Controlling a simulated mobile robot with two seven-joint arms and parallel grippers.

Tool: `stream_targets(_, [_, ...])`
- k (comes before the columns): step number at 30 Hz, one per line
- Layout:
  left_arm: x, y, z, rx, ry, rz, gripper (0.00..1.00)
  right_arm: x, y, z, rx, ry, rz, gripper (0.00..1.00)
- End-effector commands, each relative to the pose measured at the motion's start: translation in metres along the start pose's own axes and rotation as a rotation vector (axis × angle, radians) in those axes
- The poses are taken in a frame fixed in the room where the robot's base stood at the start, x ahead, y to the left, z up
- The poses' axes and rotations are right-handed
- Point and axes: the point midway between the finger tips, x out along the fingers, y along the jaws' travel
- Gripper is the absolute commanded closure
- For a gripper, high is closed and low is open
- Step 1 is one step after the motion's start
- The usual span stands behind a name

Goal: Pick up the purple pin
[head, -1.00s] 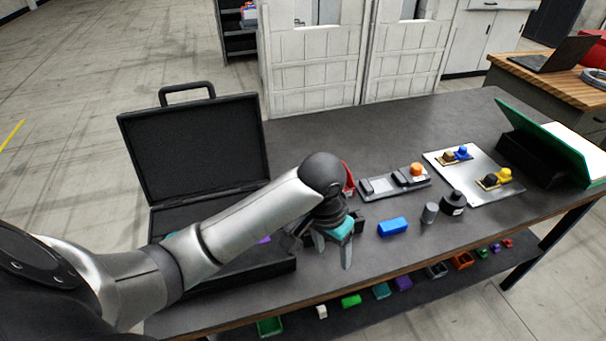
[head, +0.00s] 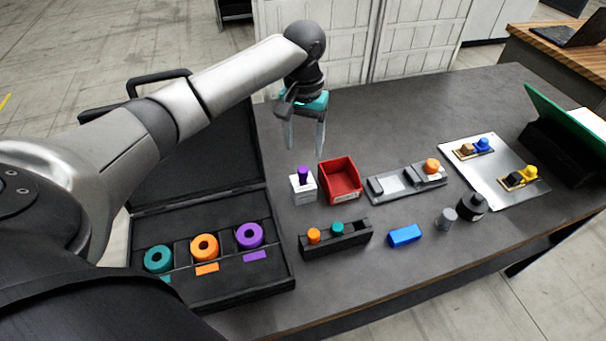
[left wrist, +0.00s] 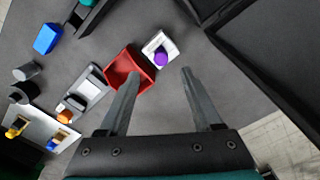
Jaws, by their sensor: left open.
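The purple pin (head: 303,174) stands upright in a small white block (head: 303,192) on the dark table, left of the red bin. In the left wrist view the purple pin (left wrist: 160,59) shows from above on the white block (left wrist: 163,44), beyond the fingertips. My left gripper (head: 306,148) is open and empty, pointing down, and appears above and behind the pin in the head view. In the left wrist view its two fingers (left wrist: 160,76) are spread apart, with the pin in line between them. My right gripper is not in view.
A red bin (head: 340,181) stands close beside the white block. An open black case (head: 190,297) with teal, orange and purple rings lies to the left. A black holder (head: 335,240) with orange and teal pins stands in front. A blue block (head: 405,236) is to its right.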

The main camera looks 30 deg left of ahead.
Motion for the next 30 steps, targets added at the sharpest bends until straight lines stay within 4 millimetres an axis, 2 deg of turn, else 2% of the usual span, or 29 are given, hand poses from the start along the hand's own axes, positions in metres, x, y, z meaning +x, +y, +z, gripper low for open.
stream_targets(1, [0.012, 0.000, 0.000, 0.000, -0.003, 0.000, 0.34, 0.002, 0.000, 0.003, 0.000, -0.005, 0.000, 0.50])
stream_targets(3, [0.025, 0.000, 0.001, 0.001, -0.002, -0.001, 0.34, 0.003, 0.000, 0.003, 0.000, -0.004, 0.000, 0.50])
stream_targets(13, [0.052, 0.000, 0.000, 0.001, -0.001, 0.000, 0.34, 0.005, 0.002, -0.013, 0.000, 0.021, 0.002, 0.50])
stream_targets(21, [0.090, -0.002, -0.001, 0.001, 0.000, 0.000, 0.34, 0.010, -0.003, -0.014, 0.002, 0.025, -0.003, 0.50])
stream_targets(30, [0.095, -0.002, -0.001, 0.002, 0.003, 0.000, 0.34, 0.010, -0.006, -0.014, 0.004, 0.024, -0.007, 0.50])
